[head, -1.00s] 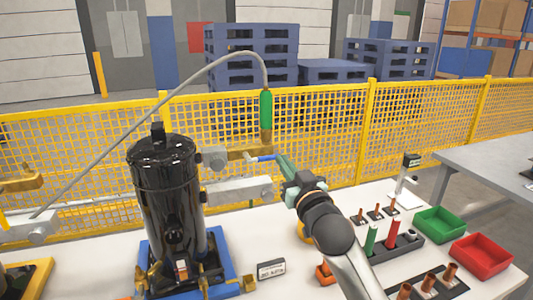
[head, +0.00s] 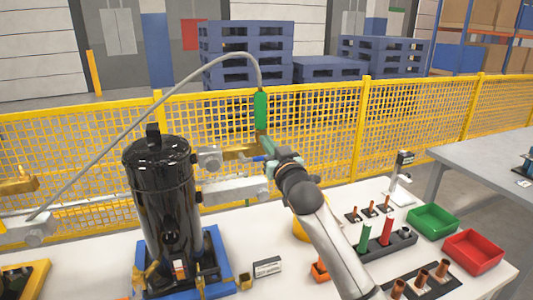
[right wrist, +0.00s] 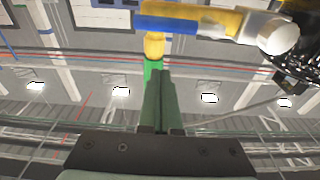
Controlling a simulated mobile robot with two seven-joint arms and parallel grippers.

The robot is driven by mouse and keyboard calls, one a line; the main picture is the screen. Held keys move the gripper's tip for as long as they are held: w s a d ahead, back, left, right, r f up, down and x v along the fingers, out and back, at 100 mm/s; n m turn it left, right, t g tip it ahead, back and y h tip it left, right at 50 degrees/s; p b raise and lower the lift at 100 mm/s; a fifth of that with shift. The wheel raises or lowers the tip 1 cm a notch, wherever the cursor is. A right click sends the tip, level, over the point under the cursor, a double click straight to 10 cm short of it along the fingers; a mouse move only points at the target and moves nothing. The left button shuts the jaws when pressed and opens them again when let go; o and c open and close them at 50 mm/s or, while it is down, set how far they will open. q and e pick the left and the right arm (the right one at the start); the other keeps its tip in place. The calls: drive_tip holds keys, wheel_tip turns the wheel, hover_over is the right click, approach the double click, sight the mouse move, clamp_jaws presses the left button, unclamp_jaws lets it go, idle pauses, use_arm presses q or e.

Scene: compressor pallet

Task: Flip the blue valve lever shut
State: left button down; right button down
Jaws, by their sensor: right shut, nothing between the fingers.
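The blue valve lever (head: 258,158) shows as a small strip at the right end of the brass valve (head: 238,153), partly hidden by my right gripper. In the right wrist view the blue lever (right wrist: 165,23) lies along the brass body (right wrist: 190,12), just beyond the fingertips. My right gripper (head: 264,141) is shut and empty, its tips close by the lever and below the green hose coupling (head: 261,108). The right wrist view shows its two fingers (right wrist: 160,74) pressed together, overlapping the coupling. I cannot tell whether they touch anything. My left gripper is not in view.
A black compressor (head: 165,200) stands on a blue base left of the valve. A grey hose (head: 150,118) arches over from the coupling. Yellow mesh fencing (head: 420,125) runs behind. Green (head: 433,220) and red (head: 473,252) bins sit at the right.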

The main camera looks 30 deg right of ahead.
drive_tip(key=shift+x, duration=0.8)
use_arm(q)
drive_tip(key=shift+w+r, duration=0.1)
use_arm(e)
drive_tip(key=shift+s+a+f, duration=0.1)
drive_tip(key=shift+s+f, duration=0.1)
drive_tip(key=shift+f, duration=0.8)
drive_tip(key=shift+s+a+f, duration=0.1)
drive_tip(key=shift+s+f, duration=0.1)
drive_tip(key=shift+f, duration=0.8)
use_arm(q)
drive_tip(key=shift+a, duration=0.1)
use_arm(e)
drive_tip(key=shift+d+f, duration=0.1)
drive_tip(key=shift+d, duration=0.05)
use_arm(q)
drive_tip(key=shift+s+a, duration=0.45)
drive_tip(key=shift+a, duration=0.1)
use_arm(e)
drive_tip(key=shift+f+m, duration=0.1)
drive_tip(key=shift+m, duration=0.4)
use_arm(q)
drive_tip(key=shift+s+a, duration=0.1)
